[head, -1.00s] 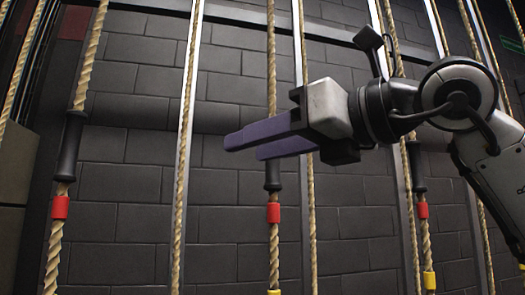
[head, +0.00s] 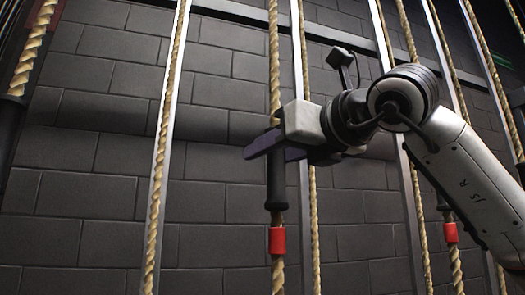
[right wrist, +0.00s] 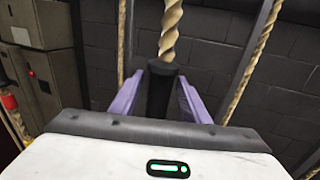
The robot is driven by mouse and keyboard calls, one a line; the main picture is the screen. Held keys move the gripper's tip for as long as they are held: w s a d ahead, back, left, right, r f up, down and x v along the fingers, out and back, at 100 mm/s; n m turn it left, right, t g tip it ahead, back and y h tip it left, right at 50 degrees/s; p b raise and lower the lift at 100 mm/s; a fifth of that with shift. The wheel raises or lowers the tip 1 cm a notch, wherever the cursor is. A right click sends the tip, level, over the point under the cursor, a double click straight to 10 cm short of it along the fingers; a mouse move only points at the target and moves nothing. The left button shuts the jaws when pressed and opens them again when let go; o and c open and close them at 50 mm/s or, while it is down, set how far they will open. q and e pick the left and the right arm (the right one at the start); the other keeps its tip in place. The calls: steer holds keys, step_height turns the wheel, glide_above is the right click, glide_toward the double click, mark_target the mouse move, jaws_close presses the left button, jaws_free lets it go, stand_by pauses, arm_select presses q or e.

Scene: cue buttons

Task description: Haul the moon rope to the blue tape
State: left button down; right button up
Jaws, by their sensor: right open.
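My right gripper (head: 264,152) has purple fingers and is at the black grip (head: 275,185) of the middle rope (head: 274,60). In the right wrist view the open fingers stand on either side of this black grip (right wrist: 160,88), with gaps visible; the rope (right wrist: 171,30) runs up from its top. A red band (head: 277,241) is on this rope below the grip. I see no moon mark, so I cannot tell which is the moon rope. No blue tape is in view. My left gripper is not in view.
Another rope (head: 36,45) with a black grip hangs at the far left, and one with a red band (head: 450,232) at the right. Thinner ropes and metal rails hang between them before a dark block wall (head: 225,140). A cabinet (right wrist: 45,80) stands left in the wrist view.

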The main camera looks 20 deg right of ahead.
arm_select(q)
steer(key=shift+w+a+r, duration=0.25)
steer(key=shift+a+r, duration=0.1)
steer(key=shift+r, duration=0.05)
arm_select(e)
steer(key=x, duration=0.2)
steer(key=shift+w+a, duration=0.15)
steer(key=shift+w, duration=0.25)
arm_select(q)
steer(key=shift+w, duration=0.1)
